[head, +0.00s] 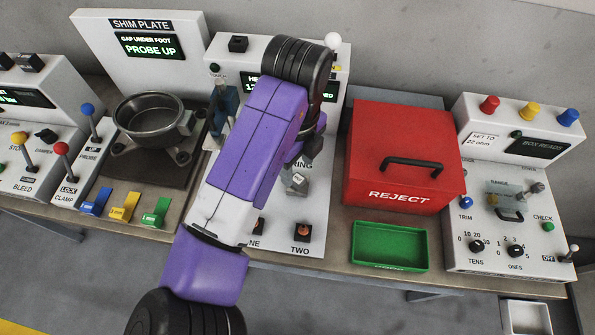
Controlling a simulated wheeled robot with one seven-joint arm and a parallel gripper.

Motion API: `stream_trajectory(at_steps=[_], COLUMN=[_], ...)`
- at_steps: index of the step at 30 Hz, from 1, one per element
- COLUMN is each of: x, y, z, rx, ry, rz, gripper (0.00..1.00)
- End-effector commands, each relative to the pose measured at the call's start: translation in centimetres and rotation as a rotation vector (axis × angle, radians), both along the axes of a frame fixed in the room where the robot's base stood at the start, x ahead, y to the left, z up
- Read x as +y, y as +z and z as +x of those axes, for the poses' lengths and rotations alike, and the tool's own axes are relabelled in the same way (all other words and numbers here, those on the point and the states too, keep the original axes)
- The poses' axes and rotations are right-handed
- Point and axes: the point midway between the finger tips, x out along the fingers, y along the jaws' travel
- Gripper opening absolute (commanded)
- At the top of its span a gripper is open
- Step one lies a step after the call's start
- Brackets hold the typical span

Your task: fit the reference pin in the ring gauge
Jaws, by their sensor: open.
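The white gauge panel (318,215) stands at the middle of the bench, mostly behind my purple arm. A label ending in "RING" shows on it, with a small grey metal block (296,182) just below, which may be the ring gauge. Below are two dark sockets with orange centres; the right one (303,231) is marked "TWO" and the left one (258,226) is partly covered by my arm. I cannot make out which part is the reference pin. My gripper (309,150) is small and partly hidden behind my arm, over the panel near the block; it is open.
A red REJECT box (400,130) and a green tray (390,225) stand right of the panel. A resistance box (505,240) is at far right. At left are a metal bowl (150,122) on a fixture, coloured pedals (125,206) and upright levers (90,118).

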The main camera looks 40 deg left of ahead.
Motion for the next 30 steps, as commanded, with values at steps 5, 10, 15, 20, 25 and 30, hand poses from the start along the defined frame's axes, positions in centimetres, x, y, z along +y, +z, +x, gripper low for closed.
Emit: stream_trajectory(at_steps=[5, 10, 15, 20, 25, 30], x=[0.0, 0.0, 0.0, 0.0, 0.0, 0.0], y=[2.4, 3.4, 3.5, 3.5, 3.5, 3.5], z=[0.1, 0.0, 0.0, 0.0, 0.0, 0.0], rx=[0.000, 0.000, 0.001, 0.001, 0.000, 0.000], ry=[-0.002, -0.001, -0.001, -0.001, -0.001, 0.000], rz=[0.001, -0.001, -0.001, -0.001, -0.001, -0.001], gripper=[0.52, 0.52, 0.52, 0.52, 0.52, 0.52])
